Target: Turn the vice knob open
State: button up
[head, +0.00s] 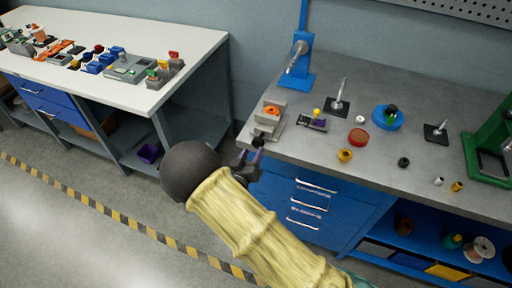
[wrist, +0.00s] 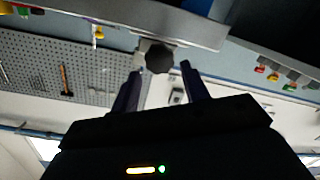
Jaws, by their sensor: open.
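The vice (head: 270,115) is a small grey block at the front left corner of the grey workbench, with an orange part in its top. Its dark knob (head: 258,140) sticks out at the front edge. In the wrist view the dark faceted knob (wrist: 160,57) shows beyond and between my fingertips. My gripper (head: 252,156) is open and empty, just in front of the knob. In the wrist view its two fingers (wrist: 161,71) stand apart on either side of the knob's line. I cannot tell whether the fingertips reach around the knob.
A grey tray (head: 313,124) with small parts lies right of the vice. A blue press (head: 298,62) stands behind it. Blue drawers (head: 305,195) are below the bench top. A white-topped table (head: 150,95) with several parts stands to the left.

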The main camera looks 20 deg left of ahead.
jog(key=s+b, duration=0.2)
jog(key=s, duration=0.9)
jog(key=shift+a+r, duration=0.25)
jog(key=shift+r, duration=0.2)
jog(key=w+d+r+m+g+y+p, duration=0.15)
jog(key=w+d+r+m+g, duration=0.3)
jog(key=w+d+g, duration=0.65)
jog(key=s+d+r+g, duration=0.1)
jog(key=s+d, duration=0.3)
jog(key=d, duration=0.4)
jog(key=s+d+r+g, duration=0.1)
jog(key=s+d+r, duration=0.2)
jog(key=s+d, duration=0.2)
jog(key=s+d+r+g, duration=0.1)
jog(key=s+d+r, duration=0.2)
jog(key=d, duration=0.7)
jog(key=shift+s+d+m+h, duration=0.35)
jog(key=shift+s+h, duration=0.1)
jog(key=shift+s, duration=0.8)
